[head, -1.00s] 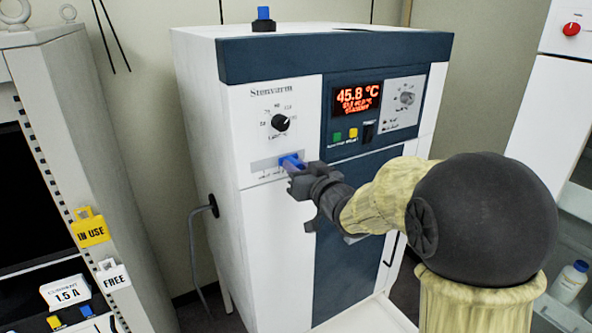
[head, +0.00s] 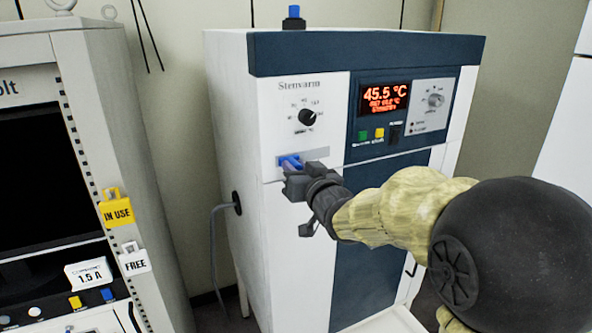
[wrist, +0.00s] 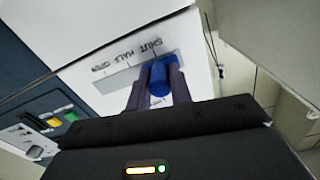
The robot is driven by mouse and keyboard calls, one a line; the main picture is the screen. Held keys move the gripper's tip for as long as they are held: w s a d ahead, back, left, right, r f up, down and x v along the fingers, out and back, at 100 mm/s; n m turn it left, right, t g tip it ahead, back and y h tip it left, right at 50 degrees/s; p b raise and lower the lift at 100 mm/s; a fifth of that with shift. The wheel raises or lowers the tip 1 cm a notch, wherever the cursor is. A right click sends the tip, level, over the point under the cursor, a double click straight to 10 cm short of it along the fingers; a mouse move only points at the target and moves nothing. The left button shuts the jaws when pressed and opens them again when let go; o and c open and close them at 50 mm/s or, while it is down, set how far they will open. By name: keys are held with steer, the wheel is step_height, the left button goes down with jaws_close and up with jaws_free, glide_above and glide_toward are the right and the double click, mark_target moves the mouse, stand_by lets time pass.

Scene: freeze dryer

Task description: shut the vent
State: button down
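The vent is a blue slider knob (wrist: 160,77) on a grey strip (wrist: 118,79) marked OPEN, HALF and SHUT in the wrist view. The knob is at the SHUT end. In the head view the blue knob (head: 290,162) is near the left end of the strip (head: 316,155), on the white front of the dryer (head: 285,110). My gripper (wrist: 158,92) has one finger on each side of the knob, closed against it. In the head view my gripper (head: 297,178) hides part of the knob.
A dial (head: 307,117) is above the strip, and a lit display (head: 384,95) reads 45.5 °C. A grey cabinet (head: 120,90) with yellow IN USE (head: 117,211) and white FREE (head: 134,263) tags stands at the left. A gap lies between it and the dryer.

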steer(key=c, duration=1.3)
jaws_free()
steer(key=shift+s+a+r, duration=0.1)
steer(key=shift+s+a, duration=0.05)
steer(key=shift+a, duration=0.15)
steer(key=shift+o, duration=0.2)
steer(key=shift+d, duration=0.15)
steer(key=b+v, duration=0.2)
steer(key=v, duration=1.5)
steer(key=shift+d, duration=0.15)
